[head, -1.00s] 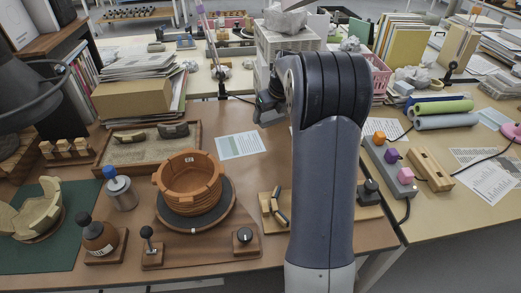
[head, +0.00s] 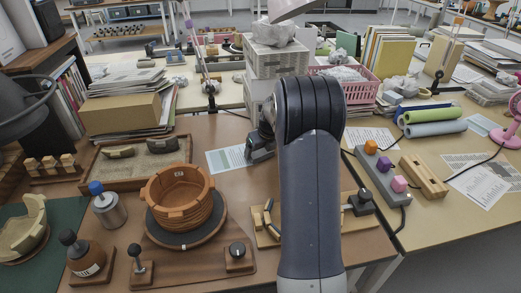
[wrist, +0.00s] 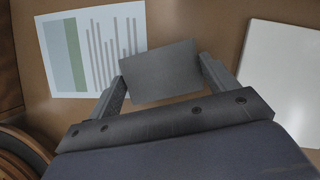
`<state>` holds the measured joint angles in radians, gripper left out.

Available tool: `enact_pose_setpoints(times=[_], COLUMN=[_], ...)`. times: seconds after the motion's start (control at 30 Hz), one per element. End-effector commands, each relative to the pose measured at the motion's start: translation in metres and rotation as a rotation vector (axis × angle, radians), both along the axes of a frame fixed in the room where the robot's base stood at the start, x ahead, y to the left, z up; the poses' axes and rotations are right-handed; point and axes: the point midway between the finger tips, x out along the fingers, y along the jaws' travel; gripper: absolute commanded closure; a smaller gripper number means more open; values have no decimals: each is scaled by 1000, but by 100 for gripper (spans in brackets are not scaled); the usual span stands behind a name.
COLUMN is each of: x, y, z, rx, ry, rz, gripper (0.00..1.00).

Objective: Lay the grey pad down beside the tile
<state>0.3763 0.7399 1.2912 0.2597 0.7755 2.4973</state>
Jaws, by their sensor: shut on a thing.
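My gripper (wrist: 163,88) has a finger on either side of the grey pad (wrist: 160,72) and is shut on it. The pad is a flat, dark grey rectangle, slightly tilted in the wrist view, over the brown tabletop. I cannot tell whether it touches the table. A white slab that looks like the tile (wrist: 285,75) lies to the right of the gripper, apart from the pad, cut off by the frame edge. In the head view my gripper (head: 260,148) is low at the table, partly behind my arm; the pad and tile cannot be made out there.
A printed sheet (wrist: 70,50) lies left of the pad, its right edge close to the pad. In the head view a clay pot (head: 178,190) stands on a turntable left of my arm. A shallow tray (head: 95,178) and stacked white drawers (head: 250,60) stand farther back.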

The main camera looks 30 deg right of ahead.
Motion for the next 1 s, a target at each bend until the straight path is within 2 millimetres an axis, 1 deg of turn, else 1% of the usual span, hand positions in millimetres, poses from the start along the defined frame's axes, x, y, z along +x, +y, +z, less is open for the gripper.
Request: enact_pose_setpoints(times=[0.17,0.2,0.4,0.63,0.73,0.87,1.0], x=[0,0,0,0,-1,-9,-21], y=[0,0,0,0,0,-1,-3], z=[-4,-3,-3,-2,5,25,54], rx=[1,1,0,0,-1,-2,-2], ry=[1,1,1,0,-1,-2,-3], rz=[0,0,0,0,0,-1,-1], gripper=[37,16,0,0,0,0,0])
